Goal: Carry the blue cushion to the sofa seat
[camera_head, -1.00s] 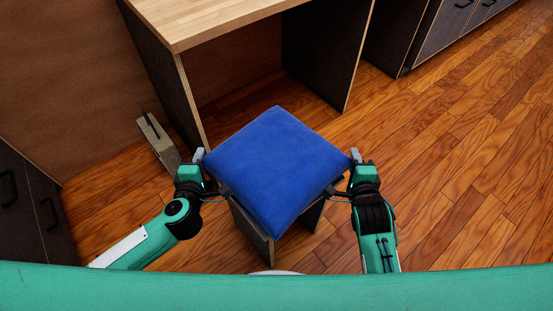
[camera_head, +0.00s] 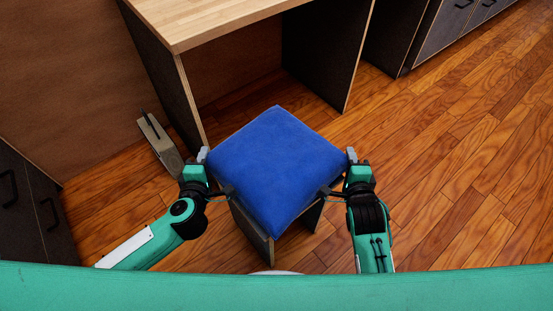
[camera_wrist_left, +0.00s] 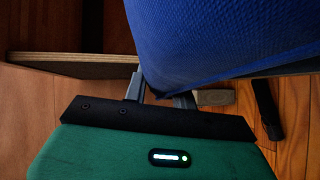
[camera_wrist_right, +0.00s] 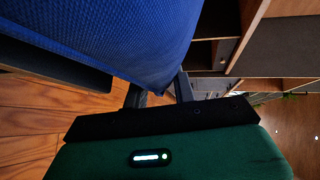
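The blue cushion (camera_head: 277,165) lies on top of a small dark-sided stool (camera_head: 256,238), with its corners overhanging. My left gripper (camera_head: 214,173) is at the cushion's left corner. Its two fingers are spread, one on each side of the corner, which also shows in the left wrist view (camera_wrist_left: 215,40). My right gripper (camera_head: 341,173) is at the right corner in the same way, and the right wrist view shows the cushion (camera_wrist_right: 110,35) between its spread fingers. Whether the fingers press on the cloth is hard to tell. No sofa is in view.
A wooden-topped desk (camera_head: 205,22) with dark side panels stands just beyond the stool. A narrow beige object (camera_head: 159,143) stands on the floor at left. Dark cabinets (camera_head: 30,205) are at the left edge and at the top right (camera_head: 440,40). The wooden floor (camera_head: 460,170) at right is clear.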

